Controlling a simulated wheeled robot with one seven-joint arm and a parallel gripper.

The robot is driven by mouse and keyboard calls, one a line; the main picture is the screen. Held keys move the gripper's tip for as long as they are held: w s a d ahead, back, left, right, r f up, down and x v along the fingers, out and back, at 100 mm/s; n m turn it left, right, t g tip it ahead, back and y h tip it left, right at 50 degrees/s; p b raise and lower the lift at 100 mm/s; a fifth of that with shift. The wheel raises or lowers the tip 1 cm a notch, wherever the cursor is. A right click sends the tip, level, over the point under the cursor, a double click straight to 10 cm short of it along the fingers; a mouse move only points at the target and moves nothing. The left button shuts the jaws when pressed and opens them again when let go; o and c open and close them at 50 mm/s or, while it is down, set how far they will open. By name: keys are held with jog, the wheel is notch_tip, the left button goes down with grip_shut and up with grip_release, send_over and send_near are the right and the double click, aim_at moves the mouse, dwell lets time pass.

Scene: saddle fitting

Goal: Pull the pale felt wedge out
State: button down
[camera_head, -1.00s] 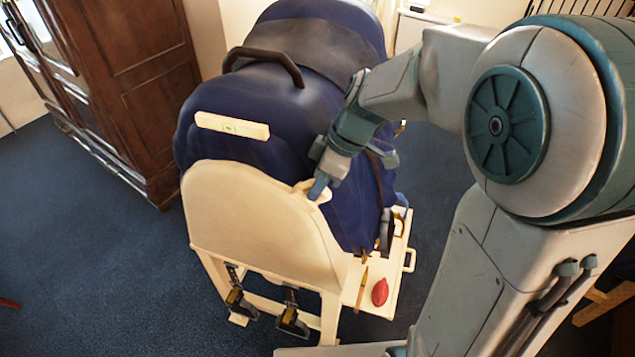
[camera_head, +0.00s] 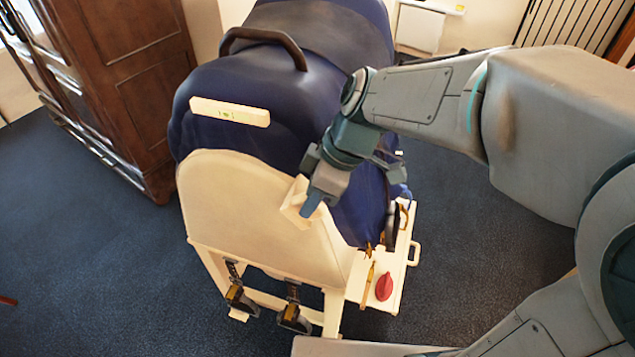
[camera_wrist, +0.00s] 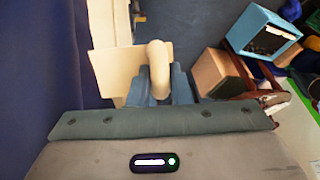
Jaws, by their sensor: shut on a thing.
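The pale felt wedge (camera_head: 294,207) shows at the right edge of the stand's cream end board (camera_head: 235,205), beside the dark blue saddle (camera_head: 350,205). My gripper (camera_head: 311,203) points down at it, with blue fingertips. In the wrist view the wedge is a pale flat piece (camera_wrist: 113,72) with a rounded, upright handle (camera_wrist: 158,62). My gripper (camera_wrist: 164,88) is shut on that handle. The fingers hide part of the wedge. I cannot tell whether its inner end still touches the saddle or board.
A spirit level (camera_head: 230,111) lies on the saddle below a brown handle (camera_head: 262,38). The stand's side shelf (camera_head: 403,262) holds a red oval thing (camera_head: 384,287) and a thin tool (camera_head: 367,284). A wooden cabinet (camera_head: 120,80) stands left; blue carpet surrounds the stand.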

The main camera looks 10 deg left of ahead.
jog(key=c, duration=1.4)
grip_release()
jog(key=shift+a+r, duration=0.1)
jog(key=v, duration=1.3)
jog(key=shift+d+r+b, duration=0.2)
jog(key=shift+r+b, duration=0.1)
jog(key=shift+r, duration=0.05)
jog(key=s+d+f+m+t+h, duration=0.1)
jog(key=s+d+f+m, duration=0.1)
jog(key=d+f+m, duration=0.2)
jog(key=s+d+f+m+t+h, duration=0.1)
jog(key=d+f+m+h, duration=0.1)
jog(key=d+f+m, duration=0.3)
jog(key=s+d+f+m+t+h, duration=0.1)
jog(key=s+d+f+m+t, duration=0.1)
jog(key=d+f+m, duration=0.2)
jog(key=shift+s+d+f+m+h, duration=0.2)
jog(key=shift+d+m, duration=0.2)
jog(key=shift+m, duration=0.55)
jog(key=shift+s+d+f+m+h, duration=0.15)
jog(key=shift+d+m, duration=0.25)
jog(key=shift+m, duration=0.55)
